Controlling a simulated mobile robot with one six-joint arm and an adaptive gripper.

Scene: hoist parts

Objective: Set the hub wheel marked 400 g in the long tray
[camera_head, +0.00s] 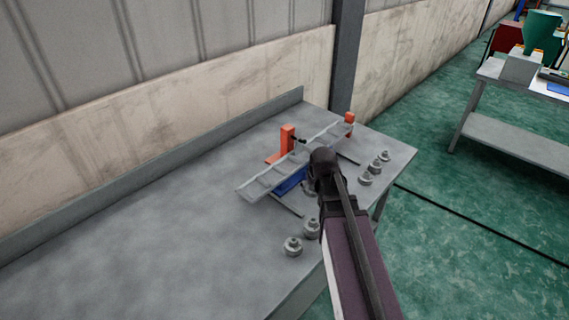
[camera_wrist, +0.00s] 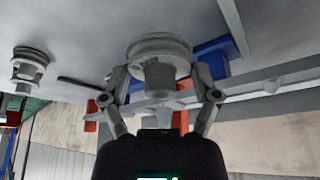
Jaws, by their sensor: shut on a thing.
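My gripper (camera_wrist: 160,88) is shut on a grey hub wheel (camera_wrist: 160,48), its two fingers on either side of the hub in the wrist view. No mass marking is readable on it. In the head view my arm and wrist hide most of the gripper and the held wheel. A long grey tray with cross-bars (camera_head: 258,184) runs diagonally across the table, beside and partly behind my wrist. I cannot tell the gap between the held wheel and the tray.
Several loose hub wheels stand on the grey table (camera_head: 150,245): two near the front edge (camera_head: 293,246) and others at the right (camera_head: 365,179). An orange bracket (camera_head: 287,139) and an orange block (camera_head: 349,118) are by the tray. A blue piece (camera_head: 289,183) lies beside it. The table's left is clear.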

